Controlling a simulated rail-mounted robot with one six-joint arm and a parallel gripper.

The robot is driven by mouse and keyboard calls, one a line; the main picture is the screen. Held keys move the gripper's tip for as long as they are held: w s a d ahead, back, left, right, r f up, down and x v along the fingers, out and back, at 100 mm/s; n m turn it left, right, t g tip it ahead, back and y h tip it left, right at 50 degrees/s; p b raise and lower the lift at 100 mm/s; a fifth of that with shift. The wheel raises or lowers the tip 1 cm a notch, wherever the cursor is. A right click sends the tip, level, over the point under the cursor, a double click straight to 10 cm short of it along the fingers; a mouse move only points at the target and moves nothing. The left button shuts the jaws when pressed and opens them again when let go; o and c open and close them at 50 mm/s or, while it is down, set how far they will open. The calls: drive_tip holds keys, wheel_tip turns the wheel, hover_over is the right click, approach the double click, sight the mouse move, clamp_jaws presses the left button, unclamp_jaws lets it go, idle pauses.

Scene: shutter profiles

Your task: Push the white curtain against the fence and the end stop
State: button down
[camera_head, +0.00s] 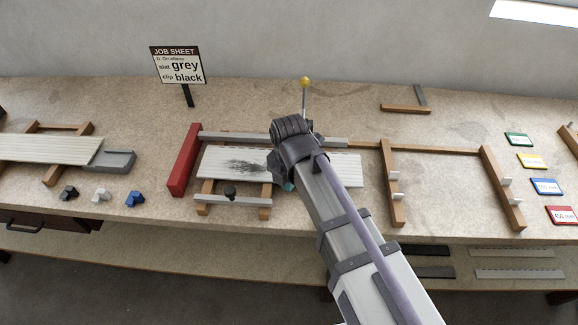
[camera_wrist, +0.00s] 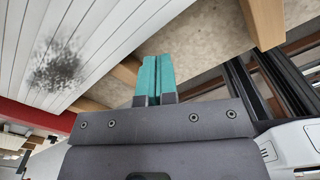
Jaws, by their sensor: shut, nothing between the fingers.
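The white curtain (camera_head: 222,164) is a slatted panel with a dark grey smudge, lying across wooden supports. The grey fence rail (camera_head: 230,138) runs along its far edge, and the red end stop (camera_head: 184,160) stands at its left end. The curtain lies close to both; I cannot tell whether it touches them. My gripper (camera_head: 288,186) is at the curtain's near side, right of the smudge, partly hidden by my wrist. In the wrist view the curtain (camera_wrist: 105,35) fills the upper left. The teal fingers of my gripper (camera_wrist: 154,78) are shut together and empty, beside the curtain's edge.
A near clamp bar (camera_head: 232,200) with a black knob sits before the curtain. A wooden frame (camera_head: 440,150) stands to the right. A yellow-tipped post (camera_head: 305,82) rises behind my wrist. Black, white and blue clips (camera_head: 102,195) lie left. A job sheet (camera_head: 178,65) stands behind.

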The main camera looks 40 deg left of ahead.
drive_tip(key=shift+f+b, duration=0.85)
drive_tip(key=shift+f, duration=0.05)
drive_tip(key=shift+w+a, duration=0.35)
drive_tip(key=shift+w, duration=0.2)
drive_tip(key=shift+w+a, duration=0.3)
drive_tip(key=shift+w, duration=0.2)
idle(1.0)
drive_tip(key=shift+s, duration=0.1)
drive_tip(key=shift+s+d, duration=0.4)
drive_tip(key=shift+s, duration=0.15)
wheel_tip(320, 180, up, 7)
drive_tip(key=p, duration=0.6)
drive_tip(key=shift+f+p, duration=0.2)
drive_tip(key=shift+p, duration=0.1)
